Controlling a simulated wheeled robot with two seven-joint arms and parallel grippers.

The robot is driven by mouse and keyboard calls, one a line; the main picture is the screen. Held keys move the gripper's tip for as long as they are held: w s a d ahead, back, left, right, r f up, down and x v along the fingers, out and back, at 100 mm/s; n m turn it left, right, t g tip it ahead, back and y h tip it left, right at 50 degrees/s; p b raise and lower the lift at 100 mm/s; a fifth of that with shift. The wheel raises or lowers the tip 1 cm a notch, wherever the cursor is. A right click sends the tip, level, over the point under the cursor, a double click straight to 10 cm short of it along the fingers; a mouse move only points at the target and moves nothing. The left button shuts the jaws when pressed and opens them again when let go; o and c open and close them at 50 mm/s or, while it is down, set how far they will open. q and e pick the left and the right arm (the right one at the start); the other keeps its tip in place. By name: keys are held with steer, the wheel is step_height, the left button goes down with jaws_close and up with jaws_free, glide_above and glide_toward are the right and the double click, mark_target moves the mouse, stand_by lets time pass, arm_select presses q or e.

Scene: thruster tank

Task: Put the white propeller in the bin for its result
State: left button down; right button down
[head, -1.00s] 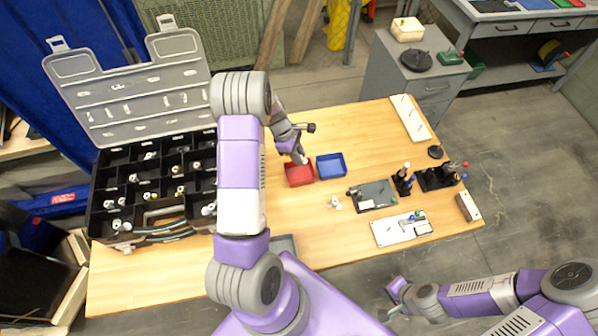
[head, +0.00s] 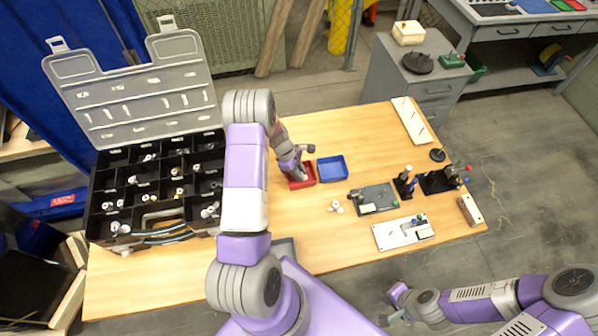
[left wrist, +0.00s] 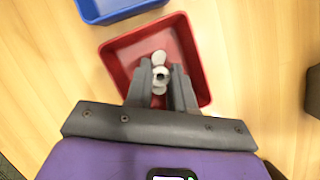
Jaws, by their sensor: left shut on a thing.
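A white propeller (left wrist: 159,58) with a dark hub hole is between the fingers of my left gripper (left wrist: 161,82), which is shut on it. In the left wrist view it is over the floor of the red bin (left wrist: 118,54). The head view shows my left gripper (head: 299,176) reaching down into the red bin (head: 309,179), and the arm hides the propeller there. The blue bin (head: 332,168) stands just right of the red one and looks empty. My right gripper (head: 392,304) is low at the front, off the table; its opening is unclear.
Another white propeller-like piece (head: 336,206) lies on the table below the bins. A grey fixture (head: 374,198), a white board (head: 400,232) and black stands (head: 438,181) are to the right. An open black compartment case (head: 150,225) fills the left.

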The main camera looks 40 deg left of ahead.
arm_select(q)
steer(key=c, duration=1)
jaws_free()
steer(key=shift+f, duration=0.1)
steer(key=shift+r, duration=0.35)
steer(key=p+v, duration=0.1)
steer(key=v, duration=1)
steer(key=shift+s+a+r, duration=0.1)
steer(key=shift+a+r, duration=0.15)
